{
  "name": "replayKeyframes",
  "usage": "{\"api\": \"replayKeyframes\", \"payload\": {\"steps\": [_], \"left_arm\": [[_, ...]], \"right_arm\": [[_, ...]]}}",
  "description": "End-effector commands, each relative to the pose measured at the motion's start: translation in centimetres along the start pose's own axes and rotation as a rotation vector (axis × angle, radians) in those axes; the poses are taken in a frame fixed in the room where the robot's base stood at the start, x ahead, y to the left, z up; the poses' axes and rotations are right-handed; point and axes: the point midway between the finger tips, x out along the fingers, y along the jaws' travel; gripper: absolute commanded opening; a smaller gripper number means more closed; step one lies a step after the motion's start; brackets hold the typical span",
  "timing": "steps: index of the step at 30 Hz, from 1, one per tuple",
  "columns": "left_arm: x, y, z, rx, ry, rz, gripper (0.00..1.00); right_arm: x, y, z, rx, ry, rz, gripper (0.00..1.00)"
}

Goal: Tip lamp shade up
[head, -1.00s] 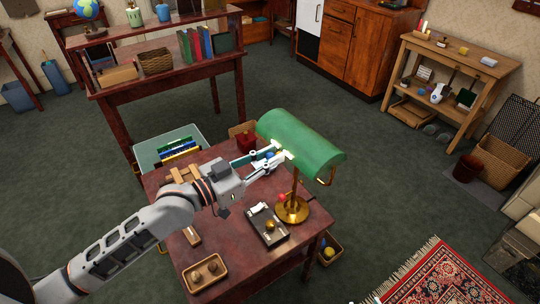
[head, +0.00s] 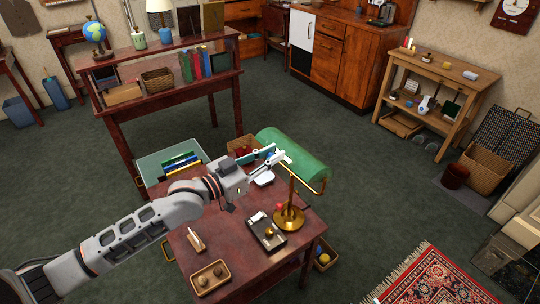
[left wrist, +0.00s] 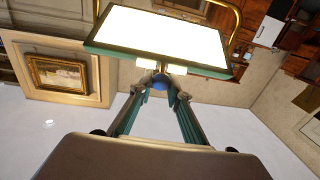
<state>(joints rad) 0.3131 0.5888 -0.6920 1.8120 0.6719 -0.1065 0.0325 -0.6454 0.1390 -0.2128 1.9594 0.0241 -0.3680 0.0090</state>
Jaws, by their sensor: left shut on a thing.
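The brass desk lamp (head: 289,218) stands upright on the dark red table. Its green shade (head: 308,158) hangs on a curved brass frame and is tilted, with its outer face towards the far side. In the left wrist view the shade (left wrist: 165,32) shows its bright white underside and green rim. My left gripper (head: 283,157) is at the shade's near edge, its fingers closed there. My right gripper is not in view.
On the table (head: 228,232) are a dark box with small items (head: 266,231) and a small wooden tray (head: 210,276). Dark green carpet is open on the right.

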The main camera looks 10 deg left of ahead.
Motion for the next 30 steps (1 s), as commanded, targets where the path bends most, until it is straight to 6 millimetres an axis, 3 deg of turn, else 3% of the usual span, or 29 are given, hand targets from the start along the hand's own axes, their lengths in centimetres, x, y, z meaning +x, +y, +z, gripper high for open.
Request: {"api": "replayKeyframes", "payload": {"steps": [1, 13, 14, 16, 26, 30], "left_arm": [[0.2, 0.0, -0.8, -0.001, 0.013, 0.001, 0.0], [0.2, 0.1, -0.6, -0.001, 0.012, 0.001, 0.0], [0.2, 0.1, -0.6, -0.001, 0.011, 0.002, 0.19], [0.2, 0.1, -0.6, -0.001, 0.01, 0.002, 0.34], [0.0, 0.1, -0.1, -0.001, 0.002, 0.001, 0.34], [-1.0, 0.0, 0.0, 0.0, -0.001, 0.0, 0.34]], "right_arm": [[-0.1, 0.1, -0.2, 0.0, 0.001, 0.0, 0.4], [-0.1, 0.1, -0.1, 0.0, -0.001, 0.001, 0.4], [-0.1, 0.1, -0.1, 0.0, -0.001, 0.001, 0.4], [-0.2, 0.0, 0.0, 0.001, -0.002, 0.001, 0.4], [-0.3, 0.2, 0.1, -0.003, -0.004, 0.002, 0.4], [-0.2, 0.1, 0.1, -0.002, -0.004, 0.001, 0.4]]}}
